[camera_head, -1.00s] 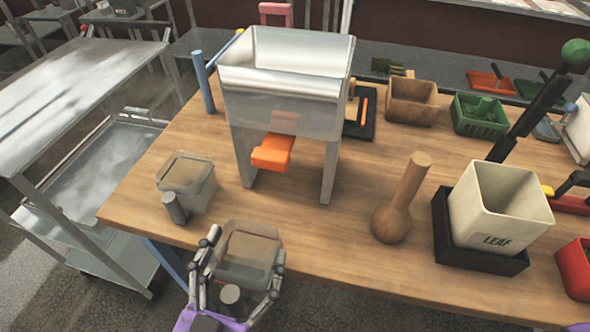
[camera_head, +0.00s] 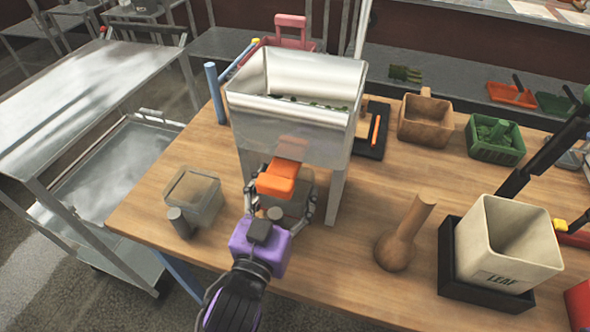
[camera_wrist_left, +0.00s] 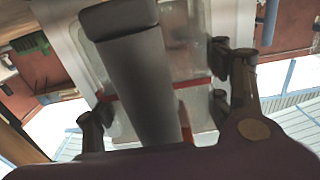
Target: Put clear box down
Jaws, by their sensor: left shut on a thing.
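A clear box (camera_head: 298,202) is held by my left gripper (camera_head: 279,197) under the filler's orange chute (camera_head: 277,180). The chute and gripper hide much of it, and I cannot tell whether its base touches the table. In the left wrist view, the clear box (camera_wrist_left: 183,50) sits between the fingers, behind a dark grey handle (camera_wrist_left: 135,60). The metal powder filler (camera_head: 290,130) stands on legs above. A second clear box (camera_head: 205,200) with a grey knob stands on the table at left. My right gripper is out of view.
The wooden table (camera_head: 345,265) is clear in front of the filler. A wooden pestle (camera_head: 398,245) and a white LEAF bin (camera_head: 495,250) in a black tray are at right. A brown box (camera_head: 425,122) and green basket (camera_head: 493,142) are behind. A metal cart (camera_head: 90,100) stands at left.

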